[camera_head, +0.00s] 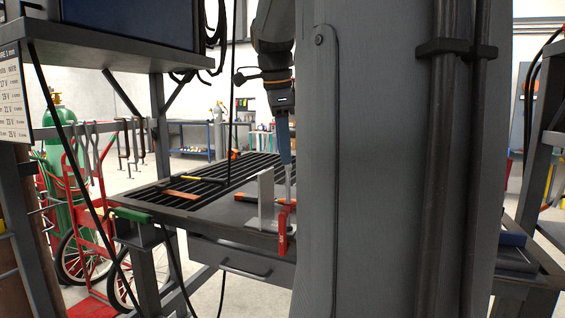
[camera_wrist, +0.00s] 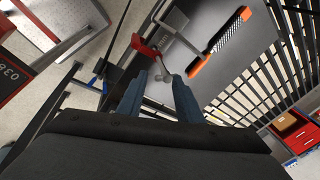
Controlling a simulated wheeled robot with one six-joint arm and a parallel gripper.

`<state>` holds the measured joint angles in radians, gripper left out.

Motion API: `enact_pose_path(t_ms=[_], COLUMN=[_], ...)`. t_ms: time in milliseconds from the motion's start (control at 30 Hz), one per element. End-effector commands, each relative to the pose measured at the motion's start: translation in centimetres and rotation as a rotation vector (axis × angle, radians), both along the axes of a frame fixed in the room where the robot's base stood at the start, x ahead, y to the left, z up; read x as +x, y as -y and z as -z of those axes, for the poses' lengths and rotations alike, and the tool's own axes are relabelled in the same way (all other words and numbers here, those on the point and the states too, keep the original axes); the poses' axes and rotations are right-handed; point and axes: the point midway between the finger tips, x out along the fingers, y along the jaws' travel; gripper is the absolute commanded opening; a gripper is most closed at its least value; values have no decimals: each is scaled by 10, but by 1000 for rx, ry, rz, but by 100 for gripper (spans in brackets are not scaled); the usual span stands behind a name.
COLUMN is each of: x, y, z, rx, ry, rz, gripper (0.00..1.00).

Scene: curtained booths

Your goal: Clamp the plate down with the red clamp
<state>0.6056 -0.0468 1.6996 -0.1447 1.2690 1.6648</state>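The red clamp (camera_head: 283,230) stands upright at the front edge of the welding table, and it also shows in the wrist view (camera_wrist: 142,48). A grey plate (camera_head: 260,224) lies on the table right beside it, with an upright grey piece (camera_head: 265,190) on it. My gripper (camera_head: 287,168) points down above the clamp. In the wrist view its blue fingers (camera_wrist: 160,78) are apart, with a grey metal part of the clamp (camera_wrist: 163,74) showing between the tips. Whether they touch that part cannot be told. The clamp's lower end is partly hidden in the wrist view.
The table has dark slats (camera_head: 220,180) and a drawer below (camera_head: 245,262). An orange-handled brush (camera_wrist: 200,65) lies near the plate. A hammer (camera_head: 178,193) lies further left. A green gas cylinder (camera_head: 56,130) on a red cart (camera_head: 75,225) stands left of the table.

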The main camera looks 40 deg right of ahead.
Motion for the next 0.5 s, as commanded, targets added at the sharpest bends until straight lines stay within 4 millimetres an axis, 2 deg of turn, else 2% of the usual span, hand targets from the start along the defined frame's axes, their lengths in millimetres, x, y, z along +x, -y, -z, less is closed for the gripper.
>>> enact_pose_path(t_ms=[500], x=[0], y=[0], z=[-1], rx=[-29], ry=[-73], rz=[-291], gripper=[32])
